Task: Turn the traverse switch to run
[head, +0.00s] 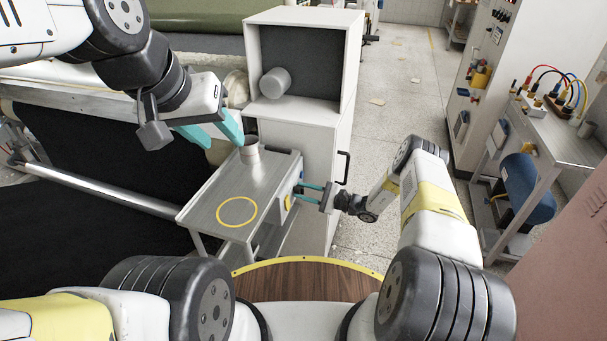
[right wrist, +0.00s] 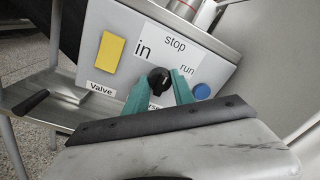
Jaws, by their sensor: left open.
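The traverse switch (right wrist: 160,80) is a small black knob on a grey panel (right wrist: 92,22) with the words "in", "stop" and "run" around it, seen in the right wrist view. The fingers of my right gripper (right wrist: 160,86) are on both sides of the knob, close against it. Which word the knob points at is unclear. In the head view my right gripper (head: 309,192) reaches the panel at the right side of a metal cart (head: 215,190); the knob is hidden there. My left gripper (head: 217,128) is open and empty, near a metal cup (head: 249,149) on the cart.
A yellow plate (right wrist: 112,50) and a blue button (right wrist: 201,91) flank the switch. A white cabinet (head: 325,130) with a black handle (head: 344,167) stands close behind my right gripper. The floor behind is mostly clear.

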